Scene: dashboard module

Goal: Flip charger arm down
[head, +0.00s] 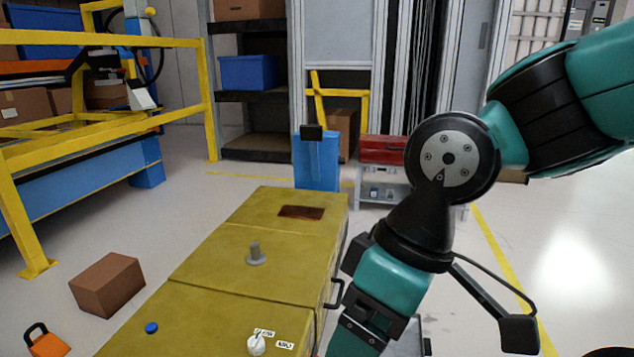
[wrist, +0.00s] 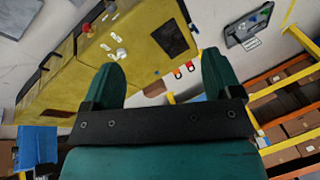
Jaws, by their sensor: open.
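The yellow dashboard module (head: 215,265) stands low in front of me. Its top carries a grey upright peg on a round base (head: 255,253), a white knob with labels (head: 256,345), a blue button (head: 151,328) and a brown plate (head: 302,212). No part is clearly recognisable as the charger arm. In the wrist view the module (wrist: 130,40) lies beyond my gripper (wrist: 159,60), whose two teal fingers are spread apart with nothing between them. The head view cuts off the fingertips at its bottom edge.
A brown box (head: 107,284) and an orange item (head: 46,343) lie on the floor at left. A yellow-framed blue conveyor (head: 80,185) is at far left. Floor at right is open.

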